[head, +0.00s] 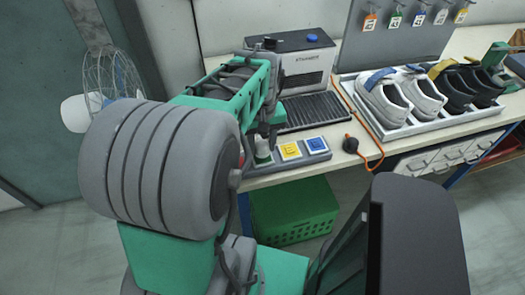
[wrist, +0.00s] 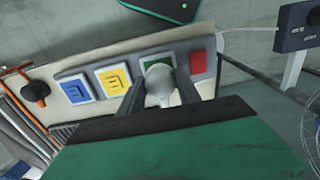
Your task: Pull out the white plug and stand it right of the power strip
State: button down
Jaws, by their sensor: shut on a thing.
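The power strip (head: 318,156) lies along the bench's front edge, with yellow and blue sockets showing in the head view. In the wrist view the power strip (wrist: 66,74) shows blue, yellow, green and red sockets. The white plug (wrist: 159,84) is between the fingers of my gripper (wrist: 160,90), over the green socket (wrist: 156,60). My gripper is shut on it. The white plug (head: 262,149) shows only partly in the head view, below my gripper (head: 264,141). Whether its pins are still in the socket is hidden.
A black plug (head: 350,144) with an orange cord lies right of the strip, with a little bare bench between. A shoe tray (head: 425,125) stands farther right. A grey machine (head: 305,65) is behind the strip. A green crate (head: 293,210) sits below the bench.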

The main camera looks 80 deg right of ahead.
aim_at(262, 143)
jog(key=shift+r+p, duration=1.4)
jog(key=shift+r, duration=0.65)
